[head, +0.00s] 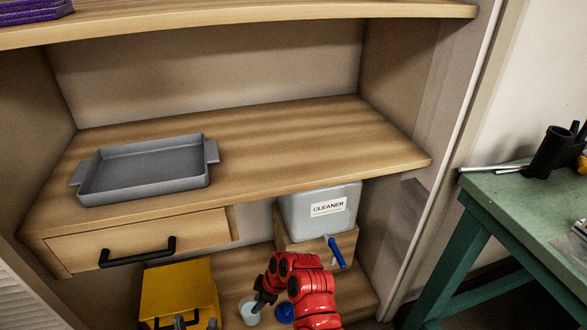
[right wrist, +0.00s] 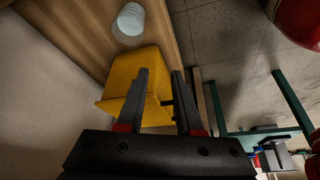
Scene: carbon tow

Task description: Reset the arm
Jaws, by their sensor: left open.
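My right arm is red and comes up from the bottom edge in the head view. Its dark gripper (head: 262,302) points down beside a white cup (head: 249,311) on the lower shelf. In the right wrist view its two black fingers (right wrist: 160,73) stand apart, with nothing held between them. The yellow box (right wrist: 132,80) shows behind and between them, and the cup (right wrist: 130,19) lies beyond the fingertips. Dark parts of my left gripper (head: 182,322) show at the bottom edge in front of the yellow box (head: 178,288); it is open, and most of it is cut off.
A grey tray (head: 145,168) stands on the middle shelf (head: 300,138) above a drawer with a black handle (head: 138,252). A cleaner container (head: 320,208), a blue handle (head: 337,254) and a blue round object (head: 285,312) are near my right arm. A green table (head: 520,205) stands right.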

